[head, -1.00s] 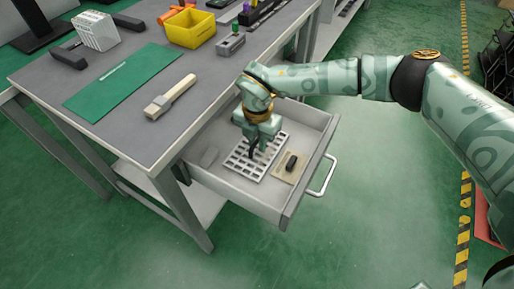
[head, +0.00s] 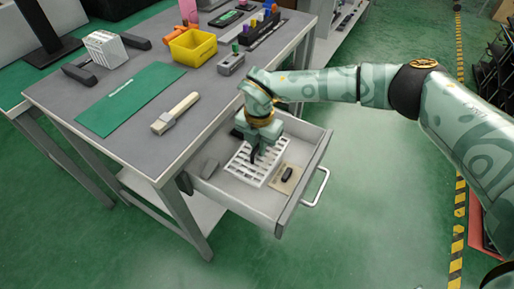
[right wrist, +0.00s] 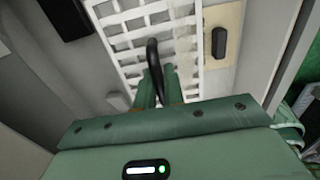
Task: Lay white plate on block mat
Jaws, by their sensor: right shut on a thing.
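The white plate (head: 263,172), a slotted grid, is in the open drawer, and it also shows in the right wrist view (right wrist: 185,45). My right gripper (head: 254,153) reaches down from above and is shut on the plate; its fingers (right wrist: 153,75) show over the slots. The plate looks slightly raised, but its gap to the drawer floor is hard to judge. A flat green mat (head: 130,100) lies on the table at the left with nothing on it. My left gripper is not in view.
A yellow bin (head: 193,47) and a white slotted block (head: 104,48) stand farther back.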

